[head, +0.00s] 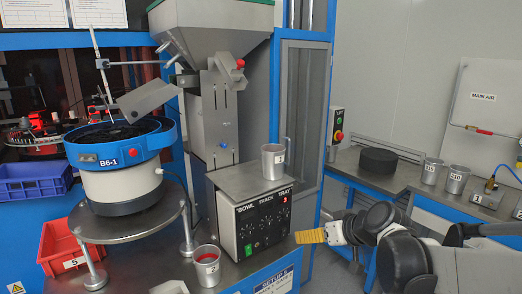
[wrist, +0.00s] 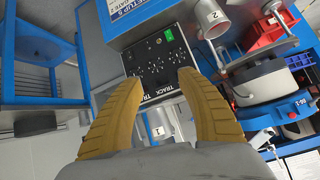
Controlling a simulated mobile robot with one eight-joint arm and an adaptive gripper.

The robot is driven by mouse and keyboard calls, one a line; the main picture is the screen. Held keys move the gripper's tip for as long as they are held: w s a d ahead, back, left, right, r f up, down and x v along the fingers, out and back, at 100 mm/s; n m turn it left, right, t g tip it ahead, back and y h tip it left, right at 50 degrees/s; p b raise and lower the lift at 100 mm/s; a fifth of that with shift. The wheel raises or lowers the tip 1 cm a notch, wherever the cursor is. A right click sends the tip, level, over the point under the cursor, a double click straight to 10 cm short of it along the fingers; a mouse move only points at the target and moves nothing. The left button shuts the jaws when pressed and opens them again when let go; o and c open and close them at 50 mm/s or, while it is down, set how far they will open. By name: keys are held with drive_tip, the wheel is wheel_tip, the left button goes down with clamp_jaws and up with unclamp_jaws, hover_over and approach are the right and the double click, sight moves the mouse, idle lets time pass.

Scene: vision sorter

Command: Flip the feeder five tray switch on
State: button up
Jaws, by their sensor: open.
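The feeder control box (head: 262,222) stands on the metal bench, its dark front panel marked BOWL, TRACK and TRAY. A red display (head: 285,199) is lit under TRAY, and a green switch (head: 248,250) shows low on the left. The panel (wrist: 157,62) also shows in the wrist view, turned around, with the green switch (wrist: 168,36) near its top. The tray switch and its position are too small to tell. My gripper (head: 297,237) has yellow fingers, just right of the panel. In the wrist view my gripper (wrist: 160,77) is open and empty, its fingertips spread before the panel.
A metal cup (head: 273,162) stands on the box. Another cup (head: 207,265), with red inside, stands on the bench left of the panel. The bowl feeder (head: 120,165) is further left. A side table (head: 385,180) with more cups lies behind my arm.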

drive_tip(key=s+d+m+g+h, duration=0.1)
drive_tip(key=s+d+m+h, duration=0.1)
drive_tip(key=s, duration=1)
drive_tip(key=s+d+f+m+h, duration=0.1)
drive_tip(key=s+d+m+h, duration=0.1)
drive_tip(key=s, duration=1)
drive_tip(key=shift+s+d+f+g+h, duration=0.3)
drive_tip(key=shift+d+g+h, duration=0.1)
drive_tip(key=shift+d+h, duration=0.4)
